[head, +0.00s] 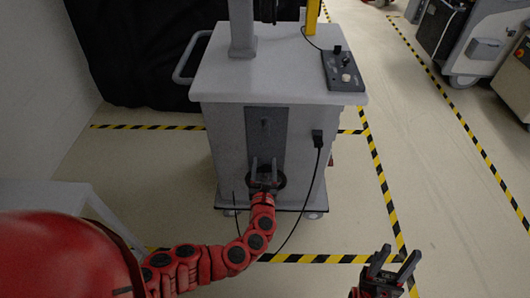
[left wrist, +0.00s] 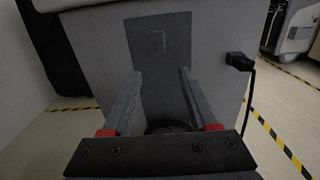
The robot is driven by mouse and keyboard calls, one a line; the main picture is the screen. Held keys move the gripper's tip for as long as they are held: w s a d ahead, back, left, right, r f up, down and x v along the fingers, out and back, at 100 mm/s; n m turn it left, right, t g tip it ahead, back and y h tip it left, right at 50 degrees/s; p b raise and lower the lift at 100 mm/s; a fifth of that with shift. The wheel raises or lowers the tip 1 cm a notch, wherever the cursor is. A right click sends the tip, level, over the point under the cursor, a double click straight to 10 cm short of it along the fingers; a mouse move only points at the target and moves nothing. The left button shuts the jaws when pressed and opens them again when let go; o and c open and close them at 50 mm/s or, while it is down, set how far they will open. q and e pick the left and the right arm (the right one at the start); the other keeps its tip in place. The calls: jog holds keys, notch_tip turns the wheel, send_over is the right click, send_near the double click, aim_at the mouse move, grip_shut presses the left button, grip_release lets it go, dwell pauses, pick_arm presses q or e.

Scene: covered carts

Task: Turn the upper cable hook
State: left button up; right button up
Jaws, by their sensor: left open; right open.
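The upper cable hook (head: 265,122) is a small grey piece on the dark panel (head: 281,118) on the front of the grey cart (head: 230,130). In the left wrist view the hook (left wrist: 158,42) looks upright, above and between my fingertips. My left gripper (head: 264,160) is open and empty, in front of the cart and below the hook, not touching it. A dark round shape, perhaps coiled cable (left wrist: 168,127), lies behind and below my fingers, partly hidden. A lower hook cannot be made out. My right gripper (head: 399,254) is open and empty, low at the right, away from the cart.
A black plug (head: 317,136) with a hanging cable is on the cart front, right of the panel. A control box (head: 343,72) sits on the cart top. A black cover (head: 135,50) stands behind left.

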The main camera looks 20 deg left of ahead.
pick_arm(q)
jog(key=shift+v, duration=1.9)
jog(key=shift+f, duration=0.1)
